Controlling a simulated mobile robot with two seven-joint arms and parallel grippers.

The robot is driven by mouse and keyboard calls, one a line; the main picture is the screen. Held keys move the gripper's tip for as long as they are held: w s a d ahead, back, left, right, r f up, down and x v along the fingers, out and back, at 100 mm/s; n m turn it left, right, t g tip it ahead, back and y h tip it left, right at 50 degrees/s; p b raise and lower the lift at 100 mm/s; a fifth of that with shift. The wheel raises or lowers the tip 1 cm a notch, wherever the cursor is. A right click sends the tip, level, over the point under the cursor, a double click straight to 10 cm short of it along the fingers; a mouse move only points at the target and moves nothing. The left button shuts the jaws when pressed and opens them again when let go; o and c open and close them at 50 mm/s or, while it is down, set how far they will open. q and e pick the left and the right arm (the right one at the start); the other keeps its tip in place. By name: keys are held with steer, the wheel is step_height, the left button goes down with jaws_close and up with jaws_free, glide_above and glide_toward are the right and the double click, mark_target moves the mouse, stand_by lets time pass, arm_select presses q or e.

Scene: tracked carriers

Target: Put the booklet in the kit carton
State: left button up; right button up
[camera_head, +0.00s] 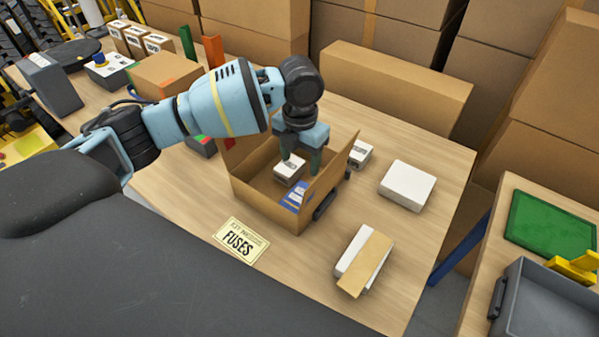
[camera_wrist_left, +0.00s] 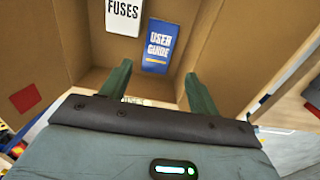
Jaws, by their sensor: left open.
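The kit carton (camera_head: 262,202) stands open on the wooden table, its flaps up. The blue booklet (camera_head: 295,196), marked "USER GUIDE", is inside the carton; it also shows in the left wrist view (camera_wrist_left: 160,46). A white box (camera_head: 289,172) marked "FUSES" is in the carton beside it, and shows in the left wrist view (camera_wrist_left: 124,14). My left gripper (camera_head: 301,164) is over the carton, fingers pointing down into it. In the left wrist view its fingers (camera_wrist_left: 156,76) are apart with nothing between them, clear of the booklet. My right gripper is not in view.
A "FUSES" card (camera_head: 240,241) lies in front of the carton. White boxes (camera_head: 407,185) stand to its right, and a white box with a tan band (camera_head: 363,261) lies nearer. A grey tote (camera_head: 548,300) and green tray (camera_head: 550,224) are on another table at right.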

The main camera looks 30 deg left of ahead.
arm_select(q)
steer(key=shift+r, duration=1.65)
